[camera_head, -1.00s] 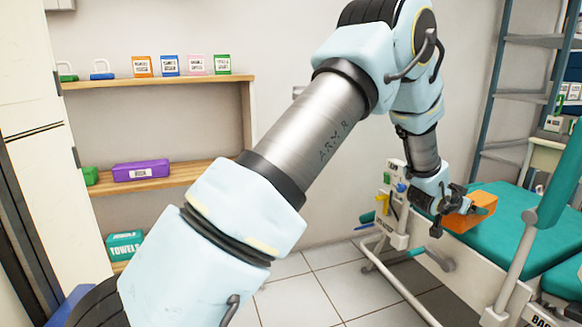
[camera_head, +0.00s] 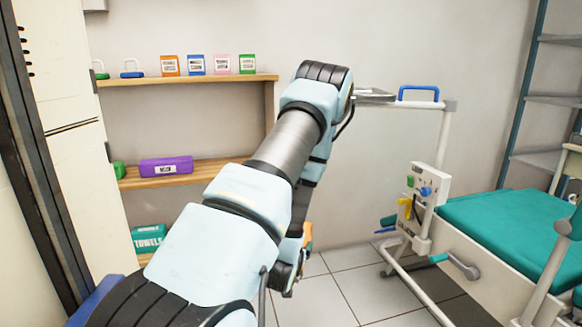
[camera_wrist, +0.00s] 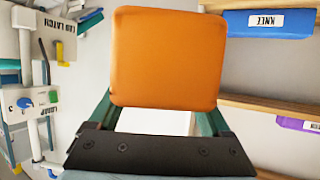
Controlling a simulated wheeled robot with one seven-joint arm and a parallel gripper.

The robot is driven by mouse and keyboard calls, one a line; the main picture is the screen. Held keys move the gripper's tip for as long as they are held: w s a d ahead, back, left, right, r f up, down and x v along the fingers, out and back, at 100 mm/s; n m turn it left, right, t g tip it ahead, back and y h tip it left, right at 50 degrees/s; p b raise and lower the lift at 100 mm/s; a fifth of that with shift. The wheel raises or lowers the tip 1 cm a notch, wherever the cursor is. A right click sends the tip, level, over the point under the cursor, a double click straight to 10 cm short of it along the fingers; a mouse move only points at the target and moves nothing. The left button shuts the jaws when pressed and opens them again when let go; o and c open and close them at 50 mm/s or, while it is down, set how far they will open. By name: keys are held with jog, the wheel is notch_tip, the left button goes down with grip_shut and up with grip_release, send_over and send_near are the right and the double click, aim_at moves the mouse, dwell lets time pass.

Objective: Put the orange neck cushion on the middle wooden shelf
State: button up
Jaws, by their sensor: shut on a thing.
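The orange neck cushion (camera_wrist: 166,57) fills the upper middle of the wrist view, held between the two fingers of my gripper (camera_wrist: 160,110), which is shut on it. In the head view only a sliver of the orange cushion (camera_head: 307,236) shows beside my arm, which hides most of the gripper. The middle wooden shelf (camera_head: 205,174) is on the left in the head view. A purple roll (camera_head: 166,167) lies on it, with a green item (camera_head: 119,170) at its left end. The shelf stretch right of the roll looks bare. The cushion is apart from the shelf, to its right and lower in the picture.
The top shelf (camera_head: 190,79) holds several small colored boxes. A teal towels box (camera_head: 148,238) is low on the left. A blue KNEE item (camera_wrist: 267,22) shows in the wrist view.

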jog(key=w+a+f+n+y, duration=0.2)
jog(key=a+f+y, duration=0.1)
jog(key=a, duration=0.9)
notch_tip(320, 180, up, 26)
jog(key=f+p, duration=0.1)
jog(key=p, duration=2.5)
jog(key=shift+d+r+v, duration=0.1)
jog(key=shift+r+v, duration=0.1)
jog(key=shift+v, duration=1.25)
jog(key=shift+d+r+v, duration=0.1)
jog(key=shift+r+v, duration=0.05)
jog(key=shift+v, duration=1.3)
